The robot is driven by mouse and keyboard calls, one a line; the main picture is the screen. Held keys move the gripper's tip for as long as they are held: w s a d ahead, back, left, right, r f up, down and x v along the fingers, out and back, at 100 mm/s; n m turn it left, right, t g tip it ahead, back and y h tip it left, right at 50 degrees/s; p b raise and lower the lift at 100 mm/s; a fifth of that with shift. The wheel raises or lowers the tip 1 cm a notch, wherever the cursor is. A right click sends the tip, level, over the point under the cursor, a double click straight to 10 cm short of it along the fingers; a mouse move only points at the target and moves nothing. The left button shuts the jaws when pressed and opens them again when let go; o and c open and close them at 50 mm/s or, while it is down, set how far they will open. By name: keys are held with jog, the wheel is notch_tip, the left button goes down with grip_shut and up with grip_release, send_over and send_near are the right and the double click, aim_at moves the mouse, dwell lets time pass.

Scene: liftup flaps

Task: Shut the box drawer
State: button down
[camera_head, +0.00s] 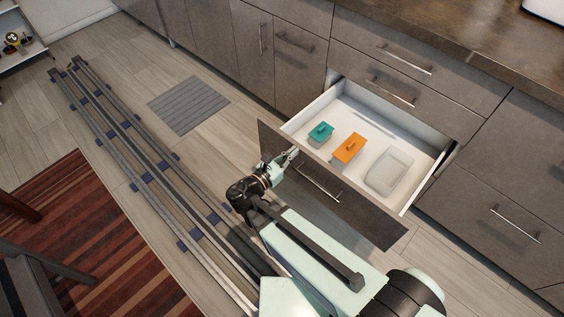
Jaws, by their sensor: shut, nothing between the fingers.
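The open drawer is pulled far out of the lower cabinet. Its dark grey front panel (372,216) has a silver bar handle (318,183), and its inside is white (400,127). In the drawer lie a teal lidded box (320,132), an orange lidded box (348,148) and a pale translucent container (389,172). My gripper (293,153) is shut and empty, at the left part of the drawer front, near its top edge. I cannot tell whether it touches the panel.
Grey cabinets with shut drawers (506,220) stand on both sides under a brown countertop (470,38). A floor rail (135,150) runs along the left. A grey mat (188,105) and a striped rug (95,235) lie on the floor.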

jog(key=shift+b+x, duration=0.3)
jog(key=shift+x, duration=2.4)
